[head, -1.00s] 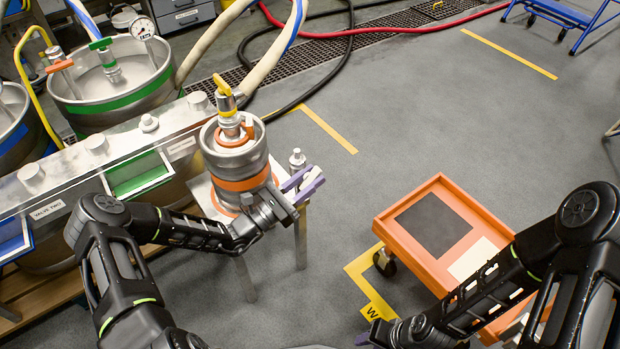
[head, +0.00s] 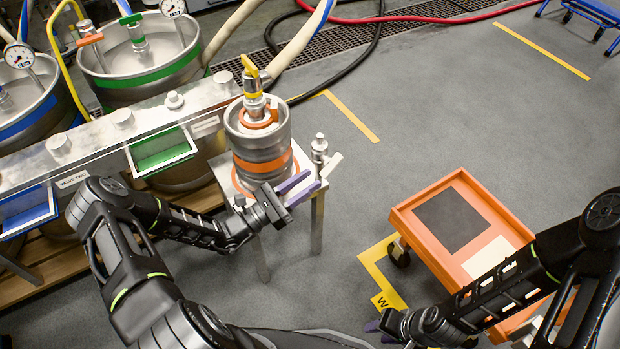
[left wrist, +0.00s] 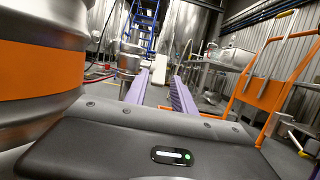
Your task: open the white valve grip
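The white valve grip (head: 332,165) sits beside a small metal valve (head: 319,148) on a stand to the right of the steel keg. My left gripper (head: 315,178) is just short of the grip, its two purple fingers apart. In the left wrist view the white grip (left wrist: 158,67) shows ahead, between the open fingers (left wrist: 160,85), with clear space around it.
A steel keg with an orange band (head: 262,165) stands close beside my left gripper. An orange cart (head: 415,225) stands to the right, next to my right arm. Steel vats (head: 140,60) and a metal counter (head: 95,145) fill the left. Grey floor beyond the grip is open.

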